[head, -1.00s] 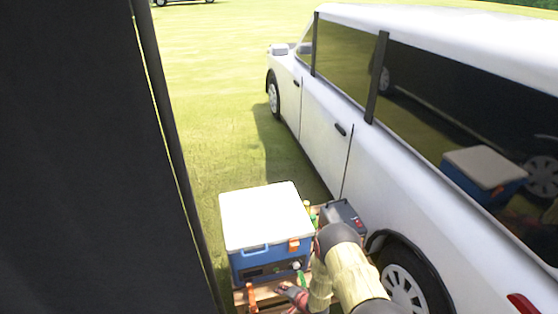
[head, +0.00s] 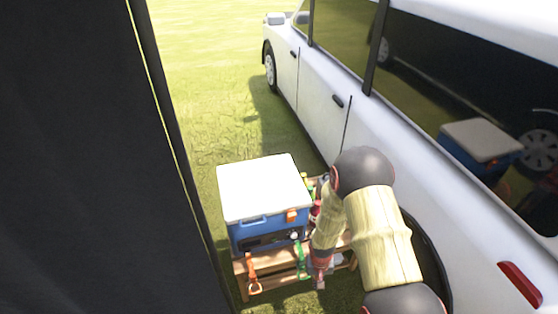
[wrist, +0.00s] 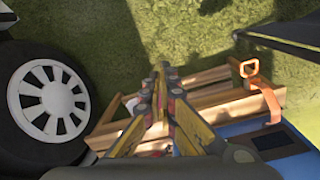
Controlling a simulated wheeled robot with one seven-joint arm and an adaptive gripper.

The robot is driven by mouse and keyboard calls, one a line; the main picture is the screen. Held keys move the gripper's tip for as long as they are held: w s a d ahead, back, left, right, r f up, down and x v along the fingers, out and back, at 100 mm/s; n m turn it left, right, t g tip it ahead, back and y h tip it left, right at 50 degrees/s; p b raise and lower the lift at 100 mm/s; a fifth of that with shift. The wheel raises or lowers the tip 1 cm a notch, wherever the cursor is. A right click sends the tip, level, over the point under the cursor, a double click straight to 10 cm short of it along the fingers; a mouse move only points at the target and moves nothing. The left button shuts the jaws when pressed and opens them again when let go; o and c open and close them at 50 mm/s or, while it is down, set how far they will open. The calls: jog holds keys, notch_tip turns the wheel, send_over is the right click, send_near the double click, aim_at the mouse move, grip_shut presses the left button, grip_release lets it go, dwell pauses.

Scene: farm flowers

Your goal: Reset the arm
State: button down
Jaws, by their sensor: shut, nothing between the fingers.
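My gripper (wrist: 160,70) is shut and empty in the wrist view, its yellow, red and dark fingers meeting at the tips. In the head view my gripper (head: 320,280) hangs low at the front edge of a slatted wooden stand (head: 280,283), to the right of the cooler. My arm is bent, with the elbow raised beside the white car and the forearm pointing down. Whether the fingers touch the wood cannot be told.
A blue cooler with a white lid (head: 262,188) sits on the stand, with an orange strap (head: 253,275) and a green strap (head: 300,262) at its front. A white car (head: 318,95) stands close on the right. A dark panel (head: 90,160) fills the left. Grass lies beyond.

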jog(key=s+d+r+t, duration=0.1)
jog(key=s+r, duration=0.5)
jog(key=r, duration=1.1)
jog(key=s+d+r+t, duration=0.2)
jog(key=s+r, duration=0.5)
jog(key=r, duration=1)
jog(key=s+d+r+t, duration=0.1)
jog(key=s+r, duration=0.5)
jog(key=r, duration=1.1)
jog(key=shift+s+d+r+t+y, duration=0.15)
jog(key=shift+s+r+t+y, duration=0.2)
jog(key=shift+t, duration=0.45)
jog(key=shift+w, duration=0.1)
